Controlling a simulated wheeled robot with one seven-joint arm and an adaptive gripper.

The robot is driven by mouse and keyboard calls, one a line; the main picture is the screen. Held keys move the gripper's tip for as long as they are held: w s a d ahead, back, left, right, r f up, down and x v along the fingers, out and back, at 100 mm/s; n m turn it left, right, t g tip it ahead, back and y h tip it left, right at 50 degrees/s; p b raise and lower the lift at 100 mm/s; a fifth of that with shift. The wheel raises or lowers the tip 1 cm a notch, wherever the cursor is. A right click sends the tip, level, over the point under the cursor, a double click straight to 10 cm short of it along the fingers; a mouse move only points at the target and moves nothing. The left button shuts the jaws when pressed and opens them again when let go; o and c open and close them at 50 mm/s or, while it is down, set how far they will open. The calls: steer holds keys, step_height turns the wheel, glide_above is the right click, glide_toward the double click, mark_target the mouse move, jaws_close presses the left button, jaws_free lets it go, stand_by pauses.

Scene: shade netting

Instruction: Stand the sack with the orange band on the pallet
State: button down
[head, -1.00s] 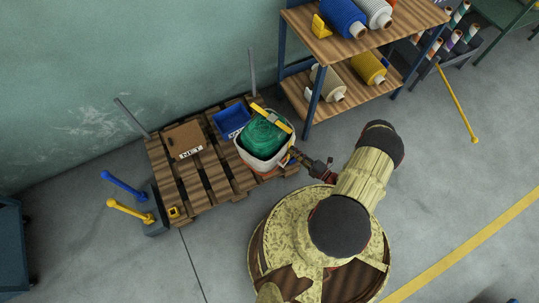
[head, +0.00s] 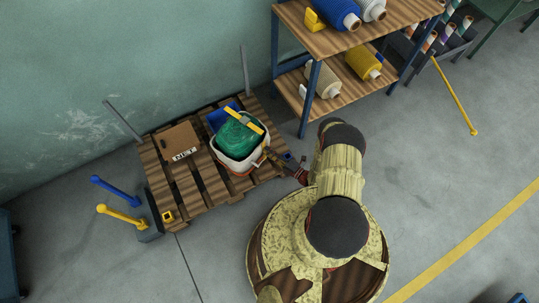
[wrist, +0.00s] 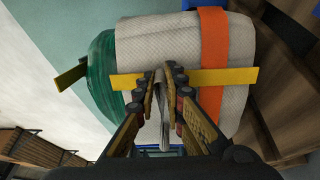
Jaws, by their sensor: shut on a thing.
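The white woven sack (head: 229,158) has a green netting top and a yellow bar across it. It looks upright over the right part of the wooden pallet (head: 232,197). In the wrist view the sack (wrist: 150,55) fills the middle, its orange band (wrist: 213,50) towards the pallet boards (wrist: 275,115) and its green top at left. My gripper (head: 270,153) is at the sack's right side in the head view. In the wrist view its fingers (wrist: 161,80) are closed on a thin grey part at the sack's side. Whether the sack's base touches the pallet cannot be told.
A brown carton (head: 180,143) lies on the pallet to the left. A blue bin (head: 222,115) behind the sack is partly hidden. A grey post (head: 244,70) rises at the pallet's back, and a wooden shelf (head: 310,70) stands close at right.

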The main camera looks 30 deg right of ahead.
steer(key=shift+f+b, duration=0.6)
steer(key=shift+f, duration=0.95)
steer(key=c, duration=1.9)
jaws_free()
steer(key=shift+a, duration=0.1)
steer(key=shift+s, duration=0.15)
